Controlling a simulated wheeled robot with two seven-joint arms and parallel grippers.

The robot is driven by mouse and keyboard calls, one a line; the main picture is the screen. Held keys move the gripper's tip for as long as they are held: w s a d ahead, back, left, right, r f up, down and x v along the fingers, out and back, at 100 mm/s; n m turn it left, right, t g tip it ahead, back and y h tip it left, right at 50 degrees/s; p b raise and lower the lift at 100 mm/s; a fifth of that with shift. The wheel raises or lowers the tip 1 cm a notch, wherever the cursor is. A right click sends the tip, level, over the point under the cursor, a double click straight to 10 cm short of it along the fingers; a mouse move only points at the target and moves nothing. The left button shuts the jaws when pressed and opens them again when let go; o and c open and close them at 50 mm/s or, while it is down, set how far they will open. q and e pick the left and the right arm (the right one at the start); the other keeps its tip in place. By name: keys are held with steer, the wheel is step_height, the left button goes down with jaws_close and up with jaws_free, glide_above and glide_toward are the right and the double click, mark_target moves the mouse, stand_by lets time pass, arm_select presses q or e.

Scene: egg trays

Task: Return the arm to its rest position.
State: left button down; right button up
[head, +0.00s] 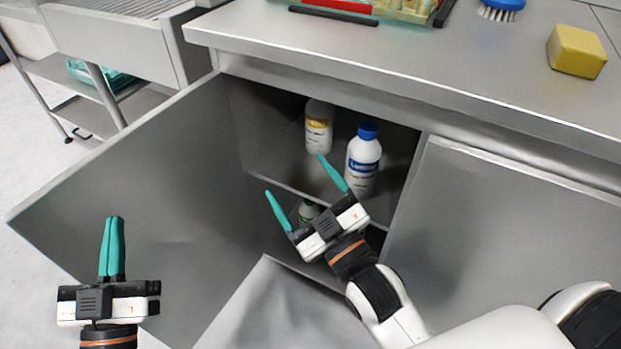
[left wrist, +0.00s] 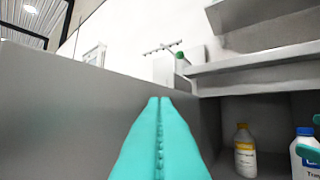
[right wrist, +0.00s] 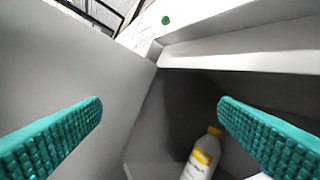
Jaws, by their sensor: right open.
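My right gripper (head: 300,178) is open and empty in front of the open cabinet, its green fingers spread apart. In the right wrist view its fingers (right wrist: 160,125) stand on either side with nothing between them. My left gripper (head: 112,220) is shut and empty at the lower left, in front of the open cabinet door. In the left wrist view its two fingers (left wrist: 158,105) lie against each other.
The cabinet door (head: 140,180) stands open to the left. Inside the cabinet are a yellow-labelled bottle (head: 319,128) and a blue-capped white bottle (head: 363,165), close behind my right gripper. A yellow sponge (head: 576,52) and a blue brush (head: 502,5) lie on the counter (head: 400,45).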

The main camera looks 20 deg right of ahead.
steer(key=s+r+m, duration=0.1)
steer(key=m, duration=0.1)
steer(key=s+r+m+t+y, duration=0.1)
steer(key=r+m, duration=0.1)
steer(key=shift+s+d+r, duration=0.1)
steer(key=shift+d+r, duration=0.05)
steer(key=shift+r, duration=0.15)
